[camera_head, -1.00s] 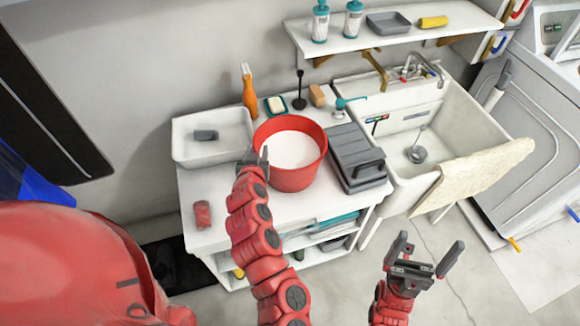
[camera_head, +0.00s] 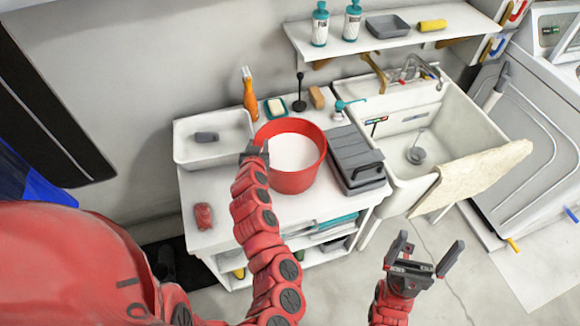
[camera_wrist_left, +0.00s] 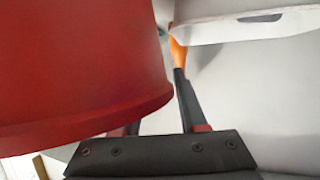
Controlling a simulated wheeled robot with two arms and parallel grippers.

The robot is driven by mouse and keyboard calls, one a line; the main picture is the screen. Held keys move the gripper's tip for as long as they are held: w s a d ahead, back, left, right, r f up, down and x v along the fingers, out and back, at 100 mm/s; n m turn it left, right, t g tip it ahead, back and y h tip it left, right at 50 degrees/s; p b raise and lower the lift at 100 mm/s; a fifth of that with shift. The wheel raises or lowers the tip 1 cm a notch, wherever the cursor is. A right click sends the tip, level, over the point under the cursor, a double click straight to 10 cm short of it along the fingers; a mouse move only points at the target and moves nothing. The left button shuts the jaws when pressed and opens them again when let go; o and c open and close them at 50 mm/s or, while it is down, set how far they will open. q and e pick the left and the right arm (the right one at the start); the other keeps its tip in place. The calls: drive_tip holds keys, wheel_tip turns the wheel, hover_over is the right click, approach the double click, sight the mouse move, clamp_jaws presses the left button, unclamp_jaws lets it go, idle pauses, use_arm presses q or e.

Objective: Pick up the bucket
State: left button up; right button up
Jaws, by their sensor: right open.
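The red bucket (camera_head: 297,180), with a white inside, stands upright on the white counter beside the sink. My left gripper (camera_head: 255,150) is at the bucket's left rim. In the left wrist view the bucket's red wall (camera_wrist_left: 80,60) fills the left side. One dark finger shows just outside the rim, very close to it; the other is mostly hidden behind the bucket. I cannot tell whether the fingers press on the wall. My right gripper (camera_head: 427,262) is open and empty, over the floor in front of the sink.
A white tray (camera_head: 181,148) is left of the bucket, a grey case (camera_head: 352,150) close on its right. An orange-handled brush (camera_head: 250,98) and soap dish (camera_head: 276,107) stand behind. A red object (camera_head: 203,216) lies front left. A shelf (camera_head: 390,40) hangs above.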

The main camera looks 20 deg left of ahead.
use_arm(q)
clamp_jaws()
idle(1.3)
